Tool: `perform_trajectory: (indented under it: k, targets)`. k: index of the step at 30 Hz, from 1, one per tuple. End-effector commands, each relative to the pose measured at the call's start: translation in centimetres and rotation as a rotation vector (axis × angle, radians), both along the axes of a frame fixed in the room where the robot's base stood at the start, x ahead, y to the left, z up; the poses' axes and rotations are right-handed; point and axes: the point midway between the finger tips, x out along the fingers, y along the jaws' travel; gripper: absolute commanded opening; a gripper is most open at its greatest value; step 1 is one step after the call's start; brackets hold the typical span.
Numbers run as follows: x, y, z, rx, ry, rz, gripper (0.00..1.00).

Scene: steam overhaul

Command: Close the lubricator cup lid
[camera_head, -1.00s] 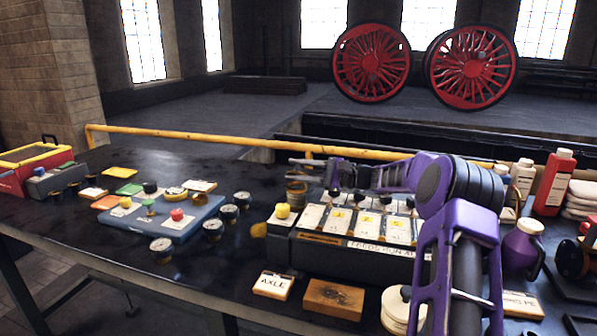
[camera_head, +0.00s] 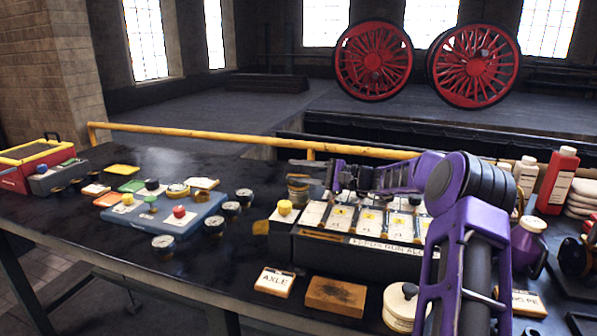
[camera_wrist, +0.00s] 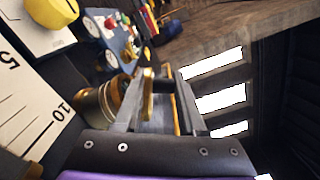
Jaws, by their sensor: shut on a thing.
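The lubricator cup (camera_head: 298,190) is a small brass cup behind the left end of the dark box. It also shows in the wrist view (camera_wrist: 104,101), left of the fingers. In the wrist view its brass lid (camera_wrist: 148,94) stands up nearly edge-on, raised beside the cup mouth, so the cup is not covered. My gripper (camera_wrist: 160,98) has this lid between its fingers, nearer the left one. In the head view my gripper (camera_head: 305,164) reaches left over the cup, and the lid is too small to make out there.
The dark box (camera_head: 350,258) with white cards and a yellow knob (camera_head: 285,207) stands close in front of the cup. A blue tray (camera_head: 165,222) with coloured knobs lies left, with several gauges around it. A yellow rail (camera_head: 230,140) runs behind. Bottles (camera_head: 557,180) stand right.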

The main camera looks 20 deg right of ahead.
Motion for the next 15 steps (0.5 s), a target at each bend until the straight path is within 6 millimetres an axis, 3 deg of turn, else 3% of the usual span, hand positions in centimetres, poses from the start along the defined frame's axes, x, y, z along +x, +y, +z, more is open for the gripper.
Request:
perform_trajectory:
  k: [13, 14, 15]
  targets:
    - [-0.04, -0.06, -0.24, -0.002, 0.004, 0.000, 0.00]
    - [-0.04, -0.07, -0.24, -0.002, 0.004, 0.000, 0.43]
    - [-0.04, -0.07, -0.23, -0.002, 0.004, 0.000, 0.50]
